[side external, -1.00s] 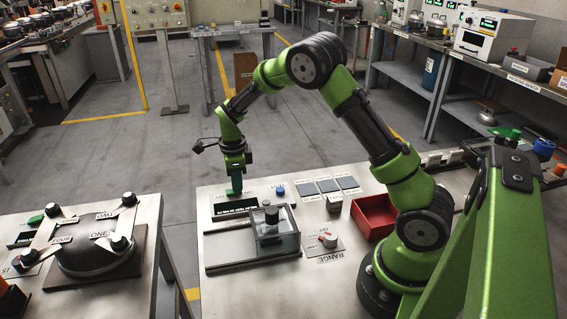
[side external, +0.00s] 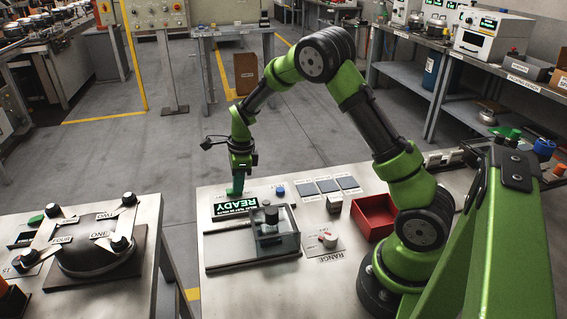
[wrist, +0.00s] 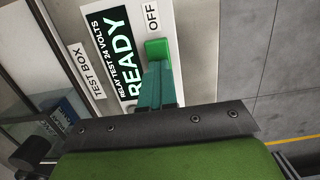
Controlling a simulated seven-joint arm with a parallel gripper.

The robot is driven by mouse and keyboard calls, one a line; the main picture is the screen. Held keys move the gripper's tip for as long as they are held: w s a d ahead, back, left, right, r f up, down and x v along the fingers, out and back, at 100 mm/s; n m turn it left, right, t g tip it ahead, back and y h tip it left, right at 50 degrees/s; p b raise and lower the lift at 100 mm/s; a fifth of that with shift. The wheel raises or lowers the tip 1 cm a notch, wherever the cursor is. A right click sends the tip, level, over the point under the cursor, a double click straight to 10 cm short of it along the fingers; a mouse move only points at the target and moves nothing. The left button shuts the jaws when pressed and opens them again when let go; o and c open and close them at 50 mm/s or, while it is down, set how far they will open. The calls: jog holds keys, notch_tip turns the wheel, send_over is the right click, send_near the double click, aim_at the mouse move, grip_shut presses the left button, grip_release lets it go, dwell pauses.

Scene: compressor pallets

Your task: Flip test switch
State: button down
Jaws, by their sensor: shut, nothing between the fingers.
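The test box shows a dark display reading READY in the wrist view (wrist: 122,58) and in the side external view (side external: 236,207). A bright green block, which looks like the test switch (wrist: 156,48), sits beside the display, next to an OFF label (wrist: 152,16). My gripper (wrist: 156,72) is shut, with its teal fingers pointing at that block. The fingertips overlap the block's near edge; I cannot tell whether they touch it. In the side external view, my gripper (side external: 235,192) is low over the far end of the test box, hiding the switch there.
A clear-sided box with a black knob (side external: 274,236) stands on the near bench. A RANGE knob (side external: 328,240), a red bin (side external: 374,216) and grey square pads (side external: 328,186) lie to its right. The bench front is bare.

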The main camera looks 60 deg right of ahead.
jog(key=shift+s+d+f, duration=0.1)
jog(key=shift+s+f, duration=0.15)
jog(key=shift+f, duration=0.4)
jog(key=shift+w+a+r, duration=0.3)
jog(key=shift+w+a, duration=0.4)
jog(key=shift+a, duration=0.15)
notch_tip(320, 180, up, 15)
jog(key=s+d, duration=0.1)
jog(key=d, duration=0.2)
jog(key=shift+s, duration=0.15)
jog(key=shift+f, duration=0.15)
